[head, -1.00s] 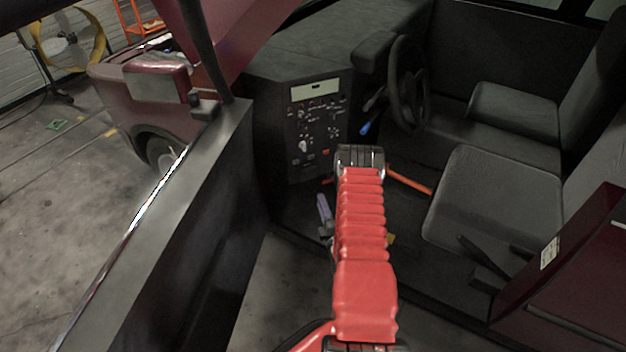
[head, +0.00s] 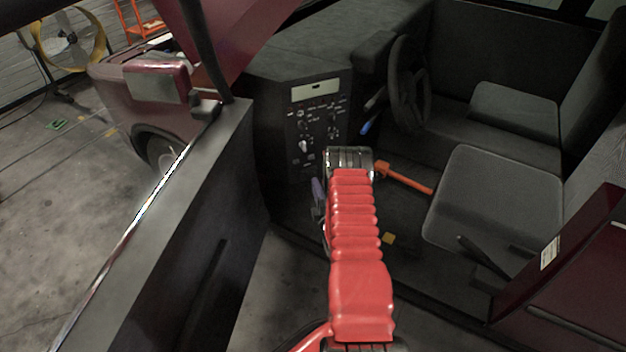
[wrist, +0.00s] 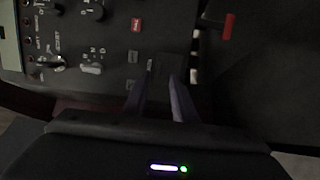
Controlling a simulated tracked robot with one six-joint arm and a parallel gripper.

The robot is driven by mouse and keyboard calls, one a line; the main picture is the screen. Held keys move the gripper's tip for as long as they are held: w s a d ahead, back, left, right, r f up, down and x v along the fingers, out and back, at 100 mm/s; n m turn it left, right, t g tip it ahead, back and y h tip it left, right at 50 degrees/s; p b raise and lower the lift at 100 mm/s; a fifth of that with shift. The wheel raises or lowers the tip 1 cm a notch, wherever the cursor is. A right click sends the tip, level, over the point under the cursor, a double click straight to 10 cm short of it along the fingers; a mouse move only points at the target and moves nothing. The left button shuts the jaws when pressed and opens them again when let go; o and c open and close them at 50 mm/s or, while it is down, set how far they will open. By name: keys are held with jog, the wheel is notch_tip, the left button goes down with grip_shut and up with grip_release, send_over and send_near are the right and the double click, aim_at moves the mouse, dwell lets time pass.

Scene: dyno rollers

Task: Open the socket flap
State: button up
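The control panel (head: 318,120) with knobs and switches stands in the cab below the dashboard. In the wrist view it appears turned on its side, with knobs (wrist: 92,68) at the left. A dark rectangular piece (wrist: 163,68), possibly the socket flap, shows at the panel's edge, just ahead of my fingertips. It is too dim to tell whether it is open or closed. My gripper (wrist: 159,84) has its two purple-grey fingers apart with nothing visible between them. I cannot tell whether they touch the piece. In the head view my red-sleeved arm hides most of the gripper.
The steering wheel (head: 408,85) and a blue-tipped lever (head: 368,124) are right of the panel. An orange bar (head: 405,179) lies right of my wrist, near the seat (head: 490,200). The open door (head: 190,220) bounds the left side. A red-handled lever (wrist: 228,26) shows in the wrist view.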

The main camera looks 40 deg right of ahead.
aim_at(310, 175)
jog(key=x, duration=0.5)
jog(key=shift+w, duration=0.1)
jog(key=shift+c, duration=0.5)
grip_shut()
